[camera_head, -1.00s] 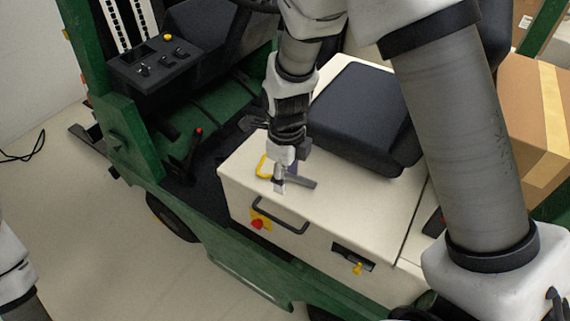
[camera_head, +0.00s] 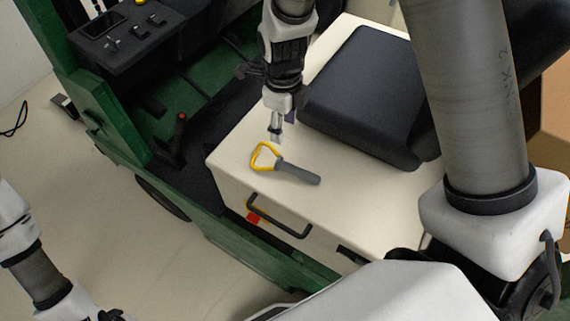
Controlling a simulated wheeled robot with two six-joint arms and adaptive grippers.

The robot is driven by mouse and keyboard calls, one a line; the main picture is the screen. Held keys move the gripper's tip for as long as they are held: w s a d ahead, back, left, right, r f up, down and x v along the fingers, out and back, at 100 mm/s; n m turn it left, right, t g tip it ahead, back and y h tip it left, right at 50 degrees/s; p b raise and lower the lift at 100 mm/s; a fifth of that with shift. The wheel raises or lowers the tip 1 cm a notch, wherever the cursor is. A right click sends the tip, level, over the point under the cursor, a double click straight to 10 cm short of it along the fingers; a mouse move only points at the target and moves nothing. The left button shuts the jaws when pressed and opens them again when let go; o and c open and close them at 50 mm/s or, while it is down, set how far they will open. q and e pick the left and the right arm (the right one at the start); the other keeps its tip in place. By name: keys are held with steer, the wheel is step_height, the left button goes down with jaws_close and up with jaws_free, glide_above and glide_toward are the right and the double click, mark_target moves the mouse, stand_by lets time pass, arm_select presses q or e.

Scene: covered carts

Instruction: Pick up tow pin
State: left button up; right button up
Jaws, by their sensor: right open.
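The tow pin (camera_head: 297,172) has a grey shaft and a yellow loop handle. It lies flat on the cream cover (camera_head: 240,188) of the green vehicle, in front of the black seat. The loop points left and the shaft points right. My right gripper (camera_head: 275,138) comes down from the top of the picture and is just behind the loop, apart from the pin as far as I can tell. It is open and holds nothing. My left arm shows at the lower left edge; its gripper jaws are not visible.
The black seat (camera_head: 365,97) stands right behind the pin. A black handle (camera_head: 279,222) is on the cover's front face. A red-tipped lever (camera_head: 181,119) and a control panel (camera_head: 116,31) are at the left. A cardboard box (camera_head: 555,130) is at the right edge.

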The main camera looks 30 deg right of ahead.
mark_target(285, 164)
step_height(285, 164, down, 7)
steer(key=b, duration=0.5)
steer(key=shift+a+f+b, duration=0.1)
steer(key=shift+f+b, duration=0.05)
steer(key=shift+b, duration=0.25)
steer(key=f, duration=0.2)
steer(key=f+p, duration=0.1)
steer(key=f, duration=0.1)
steer(key=f+p, duration=0.1)
steer(key=f, duration=0.1)
steer(key=shift+s+f, duration=0.35)
steer(key=shift+f, duration=0.25)
steer(key=shift+r, duration=0.15)
jaws_close()
